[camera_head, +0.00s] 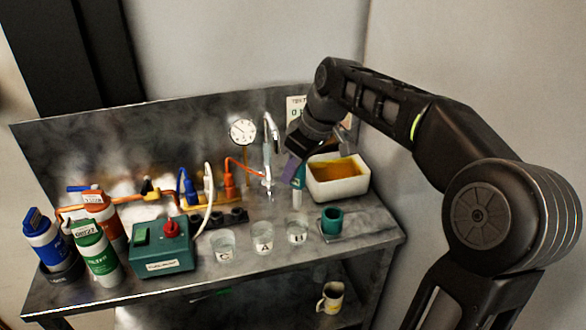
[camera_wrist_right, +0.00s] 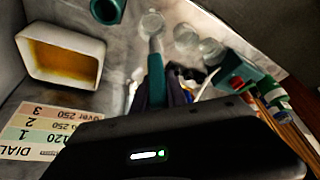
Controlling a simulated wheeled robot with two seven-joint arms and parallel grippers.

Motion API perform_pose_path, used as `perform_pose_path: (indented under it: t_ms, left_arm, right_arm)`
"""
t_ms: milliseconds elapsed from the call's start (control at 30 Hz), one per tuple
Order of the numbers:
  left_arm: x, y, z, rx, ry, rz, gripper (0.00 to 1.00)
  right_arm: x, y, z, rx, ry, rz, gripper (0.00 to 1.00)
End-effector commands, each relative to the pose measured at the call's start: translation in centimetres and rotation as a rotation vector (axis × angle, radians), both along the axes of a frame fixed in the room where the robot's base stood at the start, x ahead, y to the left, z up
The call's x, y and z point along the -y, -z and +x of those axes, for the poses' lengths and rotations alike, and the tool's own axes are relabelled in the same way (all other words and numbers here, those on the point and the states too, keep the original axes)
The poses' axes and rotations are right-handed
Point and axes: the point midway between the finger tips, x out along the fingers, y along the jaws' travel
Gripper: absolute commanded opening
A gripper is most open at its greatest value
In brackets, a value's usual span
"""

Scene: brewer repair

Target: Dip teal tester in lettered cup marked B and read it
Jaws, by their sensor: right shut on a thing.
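My right gripper (camera_head: 293,168) is shut on the teal tester (camera_head: 299,178), which hangs roughly upright with its pale stem pointing down. The stem's end shows just above and behind the cup with a blurred label, probably B (camera_head: 297,232), and looks apart from it. In the right wrist view the tester (camera_wrist_right: 156,80) points towards a clear cup (camera_wrist_right: 152,22), its tip overlapping the near rim. Cup A (camera_head: 263,239) and cup C (camera_head: 222,245) stand to the left. The tester's display cannot be read. My left gripper is not in view.
A teal holder (camera_head: 332,221) stands right of the cups, with a white tub of amber liquid (camera_head: 337,182) behind. A tap (camera_head: 268,150) rises at the back. A teal box (camera_head: 163,247) and several bottles (camera_head: 97,253) fill the left. A dial card (camera_wrist_right: 40,132) is behind.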

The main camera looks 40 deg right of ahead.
Motion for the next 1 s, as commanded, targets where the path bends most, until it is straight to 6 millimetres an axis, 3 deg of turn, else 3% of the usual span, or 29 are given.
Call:
perform_pose_path:
  t_ms: [600, 1000]
  left_arm:
    - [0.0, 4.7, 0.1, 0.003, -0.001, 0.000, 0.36]
    - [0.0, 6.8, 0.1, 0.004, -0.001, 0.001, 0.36]
  right_arm:
    - [0.0, 5.8, 0.0, 0.000, -0.001, 0.001, 0.00]
    - [0.0, 8.4, 0.0, 0.000, -0.001, 0.001, 0.00]
